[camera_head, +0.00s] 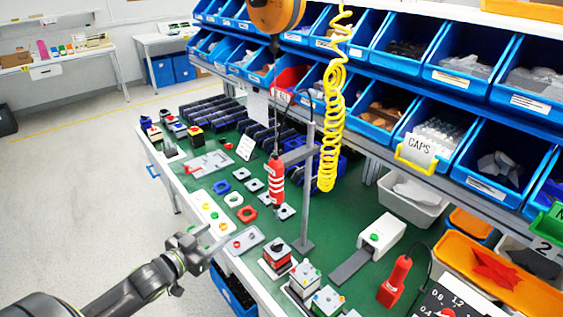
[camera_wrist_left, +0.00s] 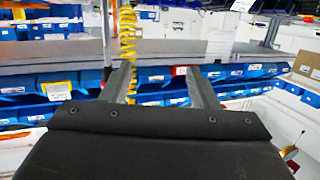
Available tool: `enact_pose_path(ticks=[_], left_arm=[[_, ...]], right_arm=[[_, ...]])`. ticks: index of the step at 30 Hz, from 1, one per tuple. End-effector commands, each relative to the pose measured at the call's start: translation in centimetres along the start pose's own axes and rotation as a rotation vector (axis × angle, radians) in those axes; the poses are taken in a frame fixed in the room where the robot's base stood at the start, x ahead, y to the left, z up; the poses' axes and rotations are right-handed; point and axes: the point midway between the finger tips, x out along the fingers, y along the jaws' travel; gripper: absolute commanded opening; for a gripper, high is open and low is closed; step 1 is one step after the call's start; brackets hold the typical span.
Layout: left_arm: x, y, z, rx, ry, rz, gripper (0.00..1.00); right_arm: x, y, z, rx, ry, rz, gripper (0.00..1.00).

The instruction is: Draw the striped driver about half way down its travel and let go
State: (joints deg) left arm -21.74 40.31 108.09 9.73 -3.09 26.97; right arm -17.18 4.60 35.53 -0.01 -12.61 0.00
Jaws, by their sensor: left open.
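The striped driver (camera_head: 276,182), red with white bands, hangs upright on a cable beneath the orange balancer (camera_head: 274,14), beside the grey stand (camera_head: 306,190). Its lower end is just above the small parts on the green bench. My left gripper (camera_head: 222,240) is at the bench's front edge, below and left of the driver and apart from it. In the left wrist view its two fingers (camera_wrist_left: 158,78) stand apart with nothing between them. I cannot make out the driver in that view. My right gripper is not in view.
A yellow coiled hose (camera_head: 332,120) hangs right of the driver. Switch parts and plates lie on the green bench (camera_head: 335,215). A plain red driver (camera_head: 395,282) stands at the front right. Blue bins (camera_head: 466,65) line the back. The floor at left is clear.

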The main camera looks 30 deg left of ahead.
Motion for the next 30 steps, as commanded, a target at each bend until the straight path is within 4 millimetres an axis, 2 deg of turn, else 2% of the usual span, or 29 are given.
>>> enact_pose_path(ticks=[1,3,6,9,17,22,30], left_arm=[[-0.5,1.3,-4.2,0.002,0.046,0.049,0.54],[-1.1,3.0,-7.9,-0.002,0.095,0.108,0.54],[-1.8,4.9,-11.4,-0.009,0.143,0.171,0.54],[-2.3,6.0,-13.1,-0.013,0.168,0.207,0.54],[-1.2,6.6,-13.4,-0.017,0.180,0.216,0.54],[0.5,7.0,-13.5,-0.014,0.179,0.218,0.54],[4.0,7.7,-14.4,-0.017,0.180,0.214,0.54]], right_arm=[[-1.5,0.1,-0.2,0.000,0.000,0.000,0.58],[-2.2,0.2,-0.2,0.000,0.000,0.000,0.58],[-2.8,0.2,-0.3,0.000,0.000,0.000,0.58],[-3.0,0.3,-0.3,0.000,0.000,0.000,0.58],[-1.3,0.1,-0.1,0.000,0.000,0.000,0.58],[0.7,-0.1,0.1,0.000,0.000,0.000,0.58],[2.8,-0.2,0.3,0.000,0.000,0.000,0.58]])
